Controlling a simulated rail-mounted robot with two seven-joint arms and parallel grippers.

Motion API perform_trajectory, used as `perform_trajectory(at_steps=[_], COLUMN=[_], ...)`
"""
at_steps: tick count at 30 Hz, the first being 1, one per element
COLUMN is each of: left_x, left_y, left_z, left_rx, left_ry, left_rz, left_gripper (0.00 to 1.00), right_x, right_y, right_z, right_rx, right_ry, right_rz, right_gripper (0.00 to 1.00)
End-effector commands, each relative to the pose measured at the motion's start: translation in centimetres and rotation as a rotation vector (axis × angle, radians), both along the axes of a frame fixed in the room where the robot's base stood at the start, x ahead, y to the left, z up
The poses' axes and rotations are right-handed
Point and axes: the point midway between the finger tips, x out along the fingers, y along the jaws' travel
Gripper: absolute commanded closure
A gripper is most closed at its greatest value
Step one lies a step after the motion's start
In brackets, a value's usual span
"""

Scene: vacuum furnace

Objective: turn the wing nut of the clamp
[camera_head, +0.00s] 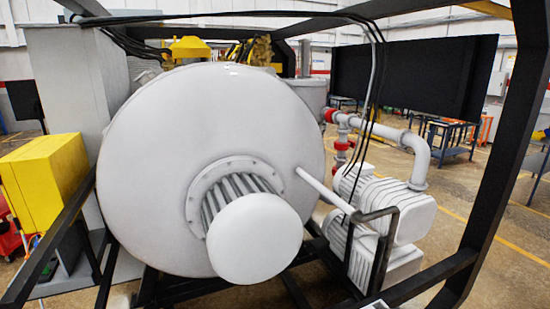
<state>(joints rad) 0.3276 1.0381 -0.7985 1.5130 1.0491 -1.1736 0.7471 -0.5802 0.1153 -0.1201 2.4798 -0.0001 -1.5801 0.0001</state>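The white round end of the vacuum furnace (140,150) fills the middle of the view. A ribbed round flange (240,183) with a smooth white cap (255,240) sticks out from its lower centre. I cannot make out a clamp or a wing nut anywhere in this view. Neither of my grippers shows. A small pale piece at the bottom edge, right of centre, is cut off and I cannot tell what it is.
A black frame (500,170) surrounds the furnace, with a slanting post at right. A white pump (400,208) with pipes stands right of the furnace. A yellow box (45,180) is at left. Black cables (377,90) hang at right of centre. Open floor lies at far right.

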Motion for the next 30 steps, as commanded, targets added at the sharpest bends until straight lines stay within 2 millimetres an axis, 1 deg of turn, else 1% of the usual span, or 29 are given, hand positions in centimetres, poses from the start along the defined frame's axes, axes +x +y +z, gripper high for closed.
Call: perform_trajectory(at_steps=[19,25,30], left_x=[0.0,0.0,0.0], left_y=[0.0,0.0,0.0], left_z=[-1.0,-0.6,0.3], left_rx=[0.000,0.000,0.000], left_ry=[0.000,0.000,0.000], left_rz=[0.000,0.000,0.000], left_gripper=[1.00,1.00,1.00], right_x=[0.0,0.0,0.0], right_y=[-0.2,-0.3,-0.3], right_z=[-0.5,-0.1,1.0], right_rx=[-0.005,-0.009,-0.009], right_ry=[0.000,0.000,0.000], right_rz=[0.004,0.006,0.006], right_gripper=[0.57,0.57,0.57])
